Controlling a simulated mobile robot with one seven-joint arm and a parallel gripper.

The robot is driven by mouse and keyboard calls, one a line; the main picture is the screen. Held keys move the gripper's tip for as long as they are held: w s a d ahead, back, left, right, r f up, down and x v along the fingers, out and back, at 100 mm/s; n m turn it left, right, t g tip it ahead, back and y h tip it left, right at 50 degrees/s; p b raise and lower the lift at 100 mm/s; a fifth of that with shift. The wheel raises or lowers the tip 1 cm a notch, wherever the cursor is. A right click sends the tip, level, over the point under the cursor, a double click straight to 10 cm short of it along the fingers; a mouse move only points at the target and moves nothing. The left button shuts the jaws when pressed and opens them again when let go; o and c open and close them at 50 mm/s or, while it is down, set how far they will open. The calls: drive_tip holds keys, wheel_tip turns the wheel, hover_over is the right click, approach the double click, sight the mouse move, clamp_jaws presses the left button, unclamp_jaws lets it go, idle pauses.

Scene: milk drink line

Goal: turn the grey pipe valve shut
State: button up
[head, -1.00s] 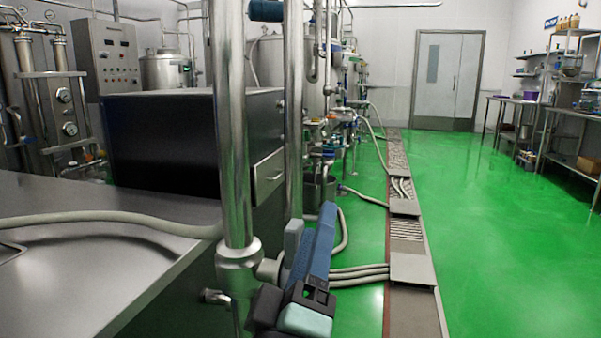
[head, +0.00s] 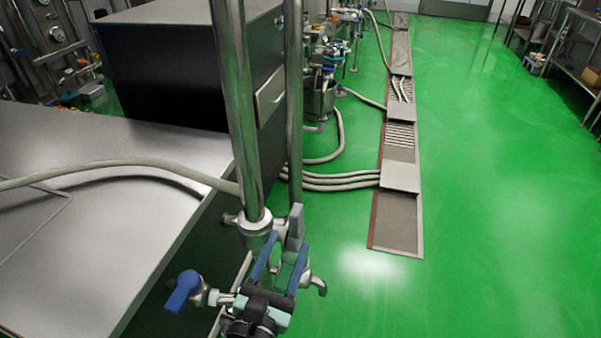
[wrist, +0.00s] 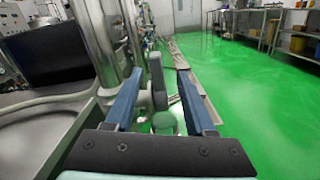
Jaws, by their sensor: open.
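The grey pipe valve's handle (head: 295,229) is a flat grey lever standing roughly upright beside the vertical steel pipe. My gripper (head: 289,246) is open, with its two blue fingers pointing away from me at the valve. In the wrist view the grey handle (wrist: 157,80) stands between the two spread fingers (wrist: 160,72), with a gap visible on each side. I cannot tell whether either finger touches it. The valve's body is mostly hidden behind my gripper in the head view.
A blue-handled valve (head: 183,291) sticks out to the left of my gripper. Two vertical steel pipes (head: 238,110) rise just behind it. A steel table (head: 90,220) with a hose (head: 120,162) fills the left. Green floor (head: 480,220) is clear to the right.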

sight(300, 204)
drive_tip(key=w+d+n, duration=0.2)
drive_tip(key=w+n, duration=0.1)
drive_tip(key=w, duration=0.8)
drive_tip(key=shift+d+p, duration=0.2)
drive_tip(key=shift+p, duration=0.25)
drive_tip(key=shift+f, duration=0.1)
clamp_jaws()
idle(1.1)
